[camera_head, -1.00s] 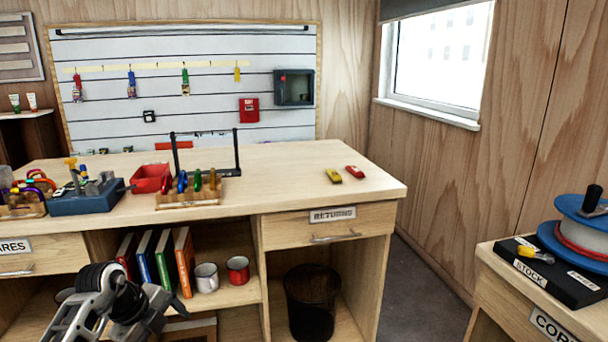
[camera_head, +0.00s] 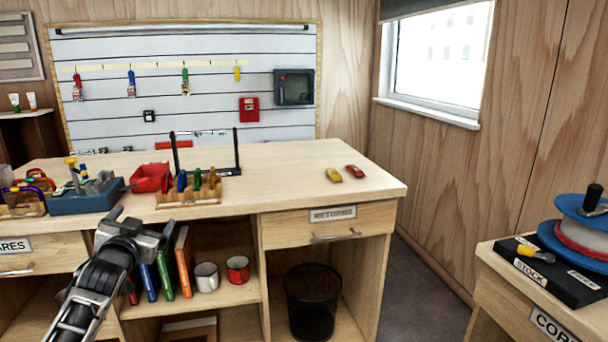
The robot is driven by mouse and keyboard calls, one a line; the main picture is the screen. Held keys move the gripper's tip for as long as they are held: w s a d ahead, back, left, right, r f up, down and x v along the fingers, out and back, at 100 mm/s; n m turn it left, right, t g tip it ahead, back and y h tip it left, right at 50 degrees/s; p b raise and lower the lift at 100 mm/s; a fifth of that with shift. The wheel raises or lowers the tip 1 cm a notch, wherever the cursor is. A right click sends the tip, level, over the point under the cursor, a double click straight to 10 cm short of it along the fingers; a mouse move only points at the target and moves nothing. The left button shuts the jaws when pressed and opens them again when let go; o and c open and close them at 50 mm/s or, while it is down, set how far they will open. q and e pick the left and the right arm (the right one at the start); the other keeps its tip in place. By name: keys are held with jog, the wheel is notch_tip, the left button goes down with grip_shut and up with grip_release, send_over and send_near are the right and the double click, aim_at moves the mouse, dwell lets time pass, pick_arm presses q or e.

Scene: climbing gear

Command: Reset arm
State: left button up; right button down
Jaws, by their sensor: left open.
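My left gripper (camera_head: 140,222) is in the lower left of the head view, in front of the workbench (camera_head: 290,180) and its shelf of books. It is open, and I see nothing between its fingers. Its arm comes up from the bottom left edge and hides part of the drawer front and some books. My right gripper is not in the head view.
On the bench stand a blue tool caddy (camera_head: 88,200), a red bin (camera_head: 150,178), a wooden rack (camera_head: 190,197) and a black frame (camera_head: 237,152). A yellow (camera_head: 333,174) and a red item (camera_head: 355,171) lie right. A side table with a spool (camera_head: 580,240) stands at right.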

pick_arm(q)
jog(key=s+d+f+g+h, duration=0.2)
jog(key=s+d+f, duration=0.45)
jog(key=f, duration=0.35)
jog(key=s+d+f+g+h, duration=0.1)
jog(key=s+d+f+g, duration=0.1)
jog(key=s+d+f, duration=0.5)
jog(key=s+d+f+g+h, duration=0.1)
jog(key=s+d+f, duration=0.1)
jog(key=s, duration=0.6)
jog(key=s+d+f+g+h, duration=0.1)
jog(key=s+d+f, duration=0.2)
jog(key=s, duration=0.5)
jog(key=s+d+f+g, duration=0.1)
jog(key=s+d+f, duration=0.1)
jog(key=s, duration=0.6)
jog(key=shift+s+d+f+h, duration=0.2)
jog(key=shift+d+f+h, duration=0.1)
jog(key=shift+f+h, duration=0.1)
